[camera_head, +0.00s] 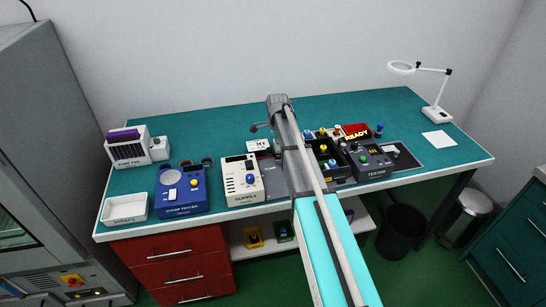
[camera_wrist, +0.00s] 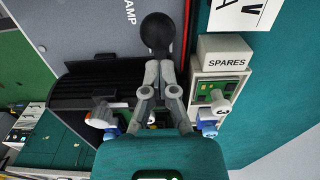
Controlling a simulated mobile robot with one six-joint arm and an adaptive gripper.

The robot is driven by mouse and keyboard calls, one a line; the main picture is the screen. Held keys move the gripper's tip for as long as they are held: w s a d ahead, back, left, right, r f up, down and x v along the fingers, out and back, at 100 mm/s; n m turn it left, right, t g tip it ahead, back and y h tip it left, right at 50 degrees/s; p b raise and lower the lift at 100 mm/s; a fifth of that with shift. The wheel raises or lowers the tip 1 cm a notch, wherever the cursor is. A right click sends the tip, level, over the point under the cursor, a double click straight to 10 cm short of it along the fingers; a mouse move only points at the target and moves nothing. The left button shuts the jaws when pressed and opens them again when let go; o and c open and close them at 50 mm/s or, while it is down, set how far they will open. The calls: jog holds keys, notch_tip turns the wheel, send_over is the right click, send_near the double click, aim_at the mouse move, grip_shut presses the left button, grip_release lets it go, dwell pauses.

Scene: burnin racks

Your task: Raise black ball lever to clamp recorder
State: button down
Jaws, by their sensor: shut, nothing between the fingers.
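The black ball (camera_wrist: 158,34) of the lever shows at the top middle of the wrist view, over a grey panel (camera_wrist: 105,35) with lettering that ends in "AMP". My gripper (camera_wrist: 160,72) is shut and empty, its fingertips just below the ball in the picture. I cannot tell whether they touch it. The lever's shaft is hidden behind the ball and fingers. A black ribbed unit (camera_wrist: 90,88) lies left of the fingers; I cannot tell whether it is the recorder. In the head view my arm covers this part of the bench, and the lever cannot be made out.
A "SPARES" box (camera_wrist: 224,56) with small knobbed parts stands close right of my gripper. On the green bench (camera_head: 215,120) are a blue strap tester (camera_head: 182,192), a "SUPPLY" box (camera_head: 242,180) and a dark "TESTER" (camera_head: 372,160). A magnifier lamp (camera_head: 436,114) stands far right.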

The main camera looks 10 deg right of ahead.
aim_at(280, 158)
jog(key=shift+d, duration=0.1)
jog(key=shift+d, duration=0.35)
jog(key=shift+d, duration=0.1)
dwell(0.4)
jog(key=c, duration=0.6)
grip_release()
jog(key=shift+o, duration=0.2)
jog(key=shift+r, duration=0.15)
notch_tip(280, 158, up, 9)
jog(key=p, duration=0.9)
